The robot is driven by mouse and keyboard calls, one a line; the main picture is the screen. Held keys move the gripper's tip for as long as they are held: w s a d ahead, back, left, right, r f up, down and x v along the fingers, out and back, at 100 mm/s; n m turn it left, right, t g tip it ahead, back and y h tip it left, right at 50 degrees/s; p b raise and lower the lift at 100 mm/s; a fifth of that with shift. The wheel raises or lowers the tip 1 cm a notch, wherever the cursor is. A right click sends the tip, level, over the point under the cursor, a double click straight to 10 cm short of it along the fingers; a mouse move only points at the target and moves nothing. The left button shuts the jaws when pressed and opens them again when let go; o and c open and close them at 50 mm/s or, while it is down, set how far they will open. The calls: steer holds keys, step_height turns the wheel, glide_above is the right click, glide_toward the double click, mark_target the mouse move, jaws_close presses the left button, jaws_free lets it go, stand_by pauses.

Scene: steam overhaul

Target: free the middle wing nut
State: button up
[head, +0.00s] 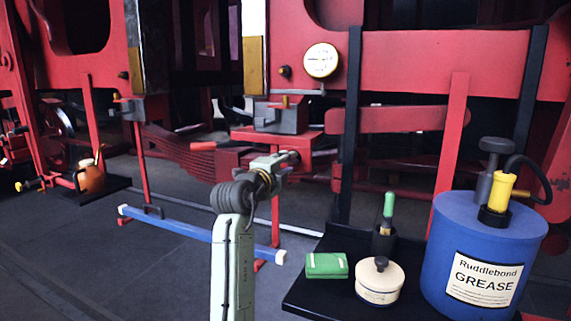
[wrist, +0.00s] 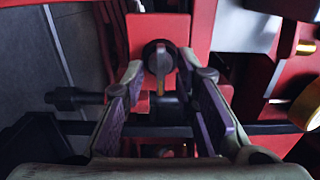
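In the wrist view, a dark round fitting with a grey upright wing (wrist: 160,60), which looks like a wing nut, sits against a red part straight ahead. My gripper (wrist: 168,75) is open, with one finger to the left of it and one to the right. Both fingers look apart from the nut, though the exact depth is hard to judge. In the head view my gripper (head: 288,159) is in front of the red stand, and the nut there is too small or hidden to make out. I cannot tell whether this nut is the middle one.
A black shelf (head: 310,301) at front right holds a green box (head: 326,265), a cream pot (head: 380,284) and a blue grease drum (head: 480,255). A blue bar (head: 190,229) runs low behind my arm. A dark rod (wrist: 75,98) lies left of the fingers.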

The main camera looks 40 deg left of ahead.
jaws_close()
steer(key=shift+f+n, duration=0.1)
steer(key=shift+n, duration=0.2)
stand_by(0.4)
steer(key=n, duration=0.9)
steer(key=n+p, duration=0.1)
steer(key=n, duration=0.5)
steer(key=shift+n, duration=0.3)
steer(key=n+p, duration=0.1)
steer(key=n, duration=0.4)
steer(key=shift+n+p, duration=0.3)
steer(key=shift+n, duration=0.1)
